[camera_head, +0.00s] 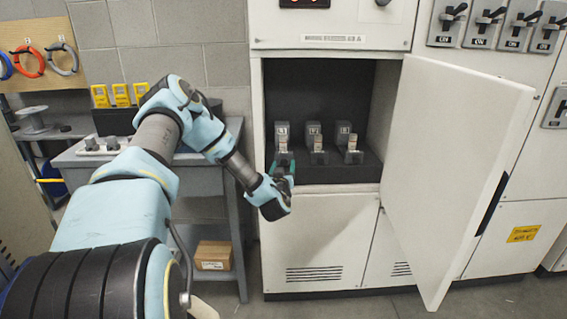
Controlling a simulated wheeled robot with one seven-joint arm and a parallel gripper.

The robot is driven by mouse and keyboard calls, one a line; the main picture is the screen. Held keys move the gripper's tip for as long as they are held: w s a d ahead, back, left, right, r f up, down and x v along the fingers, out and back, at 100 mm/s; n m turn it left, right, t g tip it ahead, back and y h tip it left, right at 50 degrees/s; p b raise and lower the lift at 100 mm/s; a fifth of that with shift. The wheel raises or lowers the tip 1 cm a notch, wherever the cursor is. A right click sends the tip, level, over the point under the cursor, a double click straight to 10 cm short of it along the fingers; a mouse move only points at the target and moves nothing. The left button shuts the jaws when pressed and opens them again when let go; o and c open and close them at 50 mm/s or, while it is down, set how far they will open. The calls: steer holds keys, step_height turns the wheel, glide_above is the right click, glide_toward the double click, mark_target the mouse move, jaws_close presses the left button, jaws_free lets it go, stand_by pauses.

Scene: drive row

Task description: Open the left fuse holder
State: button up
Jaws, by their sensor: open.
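Three dark grey fuse holders stand side by side in the open cabinet bay: the left fuse holder (282,131), the middle fuse holder (314,132) and the right fuse holder (345,132). Each has a pale label on its upper part and a light piece showing below it. My gripper (283,163) is open, with dark green fingers at the lower front of the left fuse holder. The fingers hide the lower part of that holder. I cannot tell whether they touch it.
The cabinet door (455,165) stands swung open to the right of the bay. A grey workbench (205,156) and a cardboard box (213,255) are at the left. Several switches with black handles (487,22) are at the upper right.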

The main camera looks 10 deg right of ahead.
steer(key=shift+w+d, duration=0.15)
steer(key=shift+w, duration=0.45)
jaws_close()
stand_by(1.1)
